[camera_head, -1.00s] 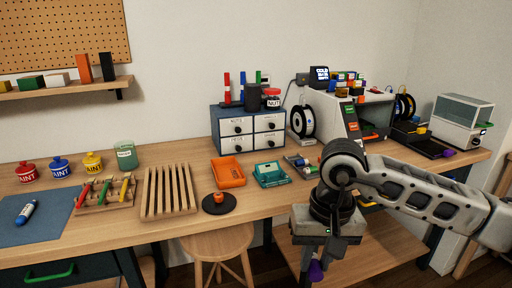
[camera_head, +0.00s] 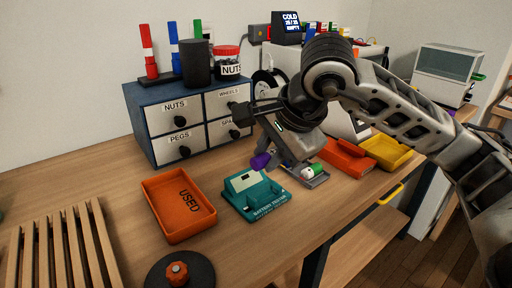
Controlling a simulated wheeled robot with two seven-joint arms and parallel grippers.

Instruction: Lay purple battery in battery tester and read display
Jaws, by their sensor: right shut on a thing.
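The teal battery tester (camera_head: 267,205) lies on the table, its label facing the front. Its pale display panel (camera_head: 244,181) shows no text that I can read. My right gripper (camera_head: 272,157) is shut on the purple battery (camera_head: 261,161), which sticks out tilted toward the lower left. The battery is above and just behind the tester, apart from it as far as I can tell. My right gripper's fingers are partly hidden by its own body. My left gripper is not in view.
An orange tray marked USED (camera_head: 180,208) is left of the tester. A drawer cabinet (camera_head: 143,122) stands behind. A black disc (camera_head: 180,275) is in front.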

